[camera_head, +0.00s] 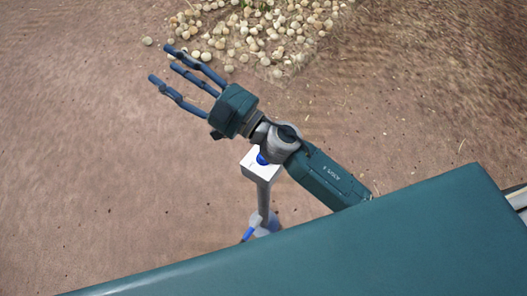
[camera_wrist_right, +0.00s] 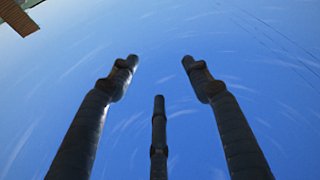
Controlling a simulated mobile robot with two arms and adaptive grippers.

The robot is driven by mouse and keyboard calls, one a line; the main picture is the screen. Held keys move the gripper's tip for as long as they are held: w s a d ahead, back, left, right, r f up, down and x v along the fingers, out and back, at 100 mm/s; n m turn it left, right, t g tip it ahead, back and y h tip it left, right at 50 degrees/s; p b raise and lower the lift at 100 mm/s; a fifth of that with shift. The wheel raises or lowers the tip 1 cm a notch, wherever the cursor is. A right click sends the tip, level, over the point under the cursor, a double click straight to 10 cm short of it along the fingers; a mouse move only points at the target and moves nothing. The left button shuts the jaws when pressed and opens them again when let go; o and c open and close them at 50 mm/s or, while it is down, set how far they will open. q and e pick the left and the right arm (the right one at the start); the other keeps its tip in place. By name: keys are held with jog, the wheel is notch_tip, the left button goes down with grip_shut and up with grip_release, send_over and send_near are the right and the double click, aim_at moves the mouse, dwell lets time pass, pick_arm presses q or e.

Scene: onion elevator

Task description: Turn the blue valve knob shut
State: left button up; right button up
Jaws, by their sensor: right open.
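A grey post with a pale square top (camera_head: 249,163) stands on the ground, just below my right wrist. A round blue part (camera_head: 262,158), which looks like the valve knob, sits on that top, partly hidden by my wrist. Another blue piece (camera_head: 248,234) shows low by the post's foot; I cannot tell what it is. My right gripper (camera_head: 163,66) has its three dark fingers spread, open and empty, up and left of the post, apart from the knob. The fingers also show in the right wrist view (camera_wrist_right: 159,75) against blue sky. My left gripper is not in view.
A pile of round, pale onions (camera_head: 262,38) lies on the brown soil at the top. Bare soil (camera_head: 90,170) is free on the left. A brown structure (camera_wrist_right: 18,15) shows in the corner of the right wrist view.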

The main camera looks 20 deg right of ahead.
jog(key=s+a+f+n+g+y, duration=0.1)
jog(key=s+a+n+g+y, duration=0.3)
jog(key=a+n+g, duration=0.25)
jog(key=g+h+p, duration=0.1)
jog(key=g+h, duration=0.9)
jog(key=h, duration=0.8)
send_near(263, 155)
jog(key=shift+m+t, duration=0.25)
jog(key=shift+m, duration=0.1)
jog(key=f, duration=0.2)
jog(key=f+p, duration=0.1)
jog(key=f, duration=0.2)
jog(key=f+p, duration=0.1)
jog(key=f, duration=0.2)
jog(key=shift+s, duration=0.25)
jog(key=shift+f, duration=0.65)
